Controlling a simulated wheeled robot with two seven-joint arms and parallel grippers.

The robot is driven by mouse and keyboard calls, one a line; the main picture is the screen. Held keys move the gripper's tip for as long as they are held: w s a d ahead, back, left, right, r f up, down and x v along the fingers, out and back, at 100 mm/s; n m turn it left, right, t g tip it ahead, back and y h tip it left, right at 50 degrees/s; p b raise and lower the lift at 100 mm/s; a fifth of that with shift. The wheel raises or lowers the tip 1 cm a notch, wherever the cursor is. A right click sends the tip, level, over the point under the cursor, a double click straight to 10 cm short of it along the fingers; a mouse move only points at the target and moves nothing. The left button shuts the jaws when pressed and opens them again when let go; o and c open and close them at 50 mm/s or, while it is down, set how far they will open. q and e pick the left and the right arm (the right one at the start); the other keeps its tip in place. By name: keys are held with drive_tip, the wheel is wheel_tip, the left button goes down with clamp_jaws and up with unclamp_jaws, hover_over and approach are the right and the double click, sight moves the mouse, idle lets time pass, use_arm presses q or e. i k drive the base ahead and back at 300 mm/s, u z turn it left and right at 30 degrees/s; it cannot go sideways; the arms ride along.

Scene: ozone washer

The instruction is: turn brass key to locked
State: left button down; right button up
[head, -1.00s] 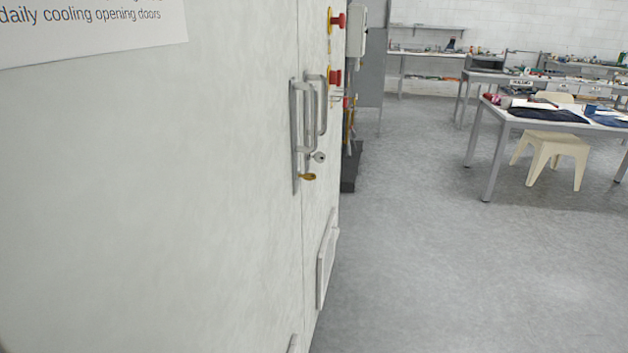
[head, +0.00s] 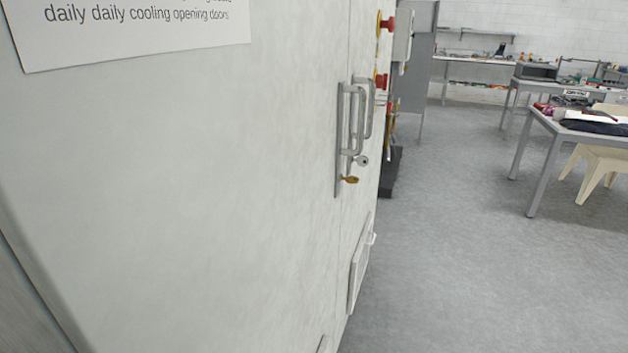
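The brass key (head: 350,180) sits low on the handle plate of the large pale cabinet door (head: 200,190). It is small and seen at a slant, so I cannot tell which way it is turned. Just above it is a round silver lock (head: 361,160). Two grey bar handles (head: 353,115) stand side by side above the key. Neither of my grippers is in view.
Red push buttons (head: 387,22) stick out from the machine beyond the handles. A vent box (head: 360,265) projects low on the machine. Open grey floor (head: 460,270) lies to the right. A table (head: 545,135) and a cream stool (head: 598,165) stand at the far right.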

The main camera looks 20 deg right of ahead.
sight(352, 179)
drive_tip(key=u, duration=1.5)
drive_tip(key=k, duration=1.9)
drive_tip(key=z, duration=1)
drive_tip(key=i, duration=1.65)
drive_tip(key=z, duration=0.05)
